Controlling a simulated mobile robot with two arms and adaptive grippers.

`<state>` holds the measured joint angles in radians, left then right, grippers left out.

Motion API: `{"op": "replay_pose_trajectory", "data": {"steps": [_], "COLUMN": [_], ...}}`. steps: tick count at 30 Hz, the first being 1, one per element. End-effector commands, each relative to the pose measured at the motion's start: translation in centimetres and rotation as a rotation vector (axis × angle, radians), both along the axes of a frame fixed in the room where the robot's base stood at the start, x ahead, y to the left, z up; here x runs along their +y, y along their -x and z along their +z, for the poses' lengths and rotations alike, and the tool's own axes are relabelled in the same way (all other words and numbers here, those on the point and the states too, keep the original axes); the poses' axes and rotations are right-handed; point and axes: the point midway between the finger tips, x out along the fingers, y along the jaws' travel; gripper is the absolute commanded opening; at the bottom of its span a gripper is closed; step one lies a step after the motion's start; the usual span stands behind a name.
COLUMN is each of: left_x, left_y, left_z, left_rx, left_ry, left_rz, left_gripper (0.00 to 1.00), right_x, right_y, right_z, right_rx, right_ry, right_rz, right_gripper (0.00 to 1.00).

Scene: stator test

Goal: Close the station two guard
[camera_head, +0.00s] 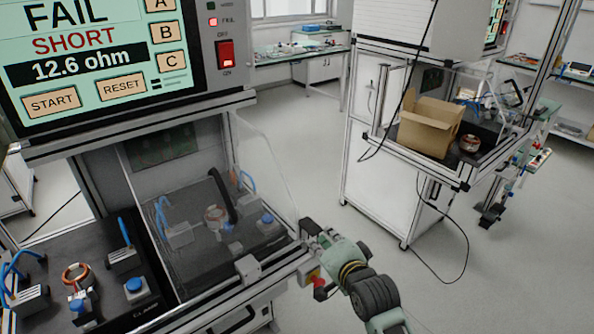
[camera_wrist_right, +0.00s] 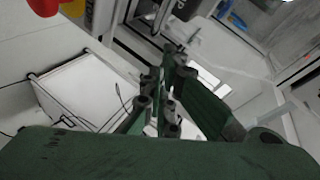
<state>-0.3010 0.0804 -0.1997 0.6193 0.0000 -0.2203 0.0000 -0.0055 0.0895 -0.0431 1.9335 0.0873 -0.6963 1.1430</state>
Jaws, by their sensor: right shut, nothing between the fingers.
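The right-hand test station (camera_head: 185,272) has a clear, tinted guard (camera_head: 262,165) over it. A black curved bar (camera_head: 222,195) shows at the guard. My left gripper is out of view.
The left-hand station holds an uncovered copper stator (camera_head: 77,274) between clamps. The tester screen (camera_head: 85,55) reads FAIL, SHORT, 12.6 ohm. A red button (camera_head: 319,283) sits just below my right gripper. A cardboard box (camera_head: 428,125) stands on another bench; open floor lies between.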

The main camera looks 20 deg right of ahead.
Motion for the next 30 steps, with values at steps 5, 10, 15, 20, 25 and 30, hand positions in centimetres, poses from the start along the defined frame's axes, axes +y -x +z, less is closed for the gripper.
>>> {"op": "replay_pose_trajectory", "data": {"steps": [5, 10, 15, 20, 25, 30], "left_x": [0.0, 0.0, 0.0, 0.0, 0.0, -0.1], "left_y": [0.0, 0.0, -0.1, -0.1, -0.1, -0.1], "left_z": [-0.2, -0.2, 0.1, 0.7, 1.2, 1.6], "left_rx": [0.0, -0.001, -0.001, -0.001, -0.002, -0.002], "left_ry": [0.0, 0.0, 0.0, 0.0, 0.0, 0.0], "left_rz": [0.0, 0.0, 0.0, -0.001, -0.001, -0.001], "left_gripper": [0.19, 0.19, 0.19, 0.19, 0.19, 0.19], "right_x": [-0.9, -1.3, -1.3, -1.2, -1.0, -0.8], "right_y": [-4.3, -5.6, -7.0, -9.6, -12.5, -15.1], "right_z": [9.0, 12.8, 13.2, 13.3, 13.3, 13.2], "right_rx": [-0.219, -0.306, -0.314, -0.313, -0.312, -0.311], "right_ry": [-0.3, -0.441, -0.455, -0.451, -0.451, -0.452], "right_rz": [-0.077, -0.094, -0.094, -0.094, -0.094, -0.095], "right_gripper": [0.0, 0.0, 0.0, 0.0, 0.0, 0.0]}}
